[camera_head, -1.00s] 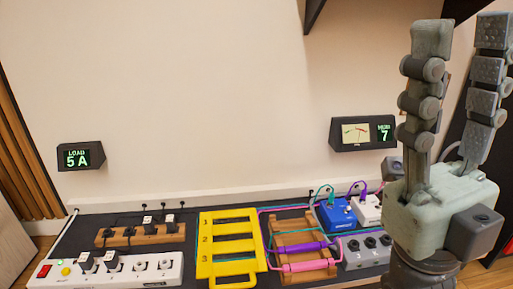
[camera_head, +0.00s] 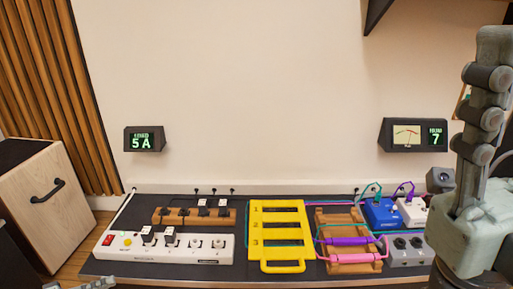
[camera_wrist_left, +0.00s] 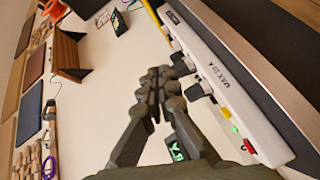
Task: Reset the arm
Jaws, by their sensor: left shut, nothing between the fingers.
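The tip of my left gripper (camera_head: 97,283) just shows at the bottom left of the head view, near the front left corner of the dark board. In the left wrist view my left gripper (camera_wrist_left: 158,85) is shut and empty, its fingers together in front of the pale wall. The white power strip (camera_wrist_left: 220,85) runs diagonally beside it there, apart from the fingers as far as I can tell. My right gripper (camera_head: 490,100) points up at the right edge of the head view. One finger shows and the other is out of frame; the earlier frame shows them spread.
The dark board (camera_head: 185,274) carries the white power strip (camera_head: 165,246), a wooden socket block (camera_head: 194,216), a yellow rack (camera_head: 276,235), a wooden cable rack (camera_head: 348,267) and a blue pedal (camera_head: 380,212). A speaker cabinet (camera_head: 45,205) stands left. Two wall displays (camera_head: 145,139) hang above.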

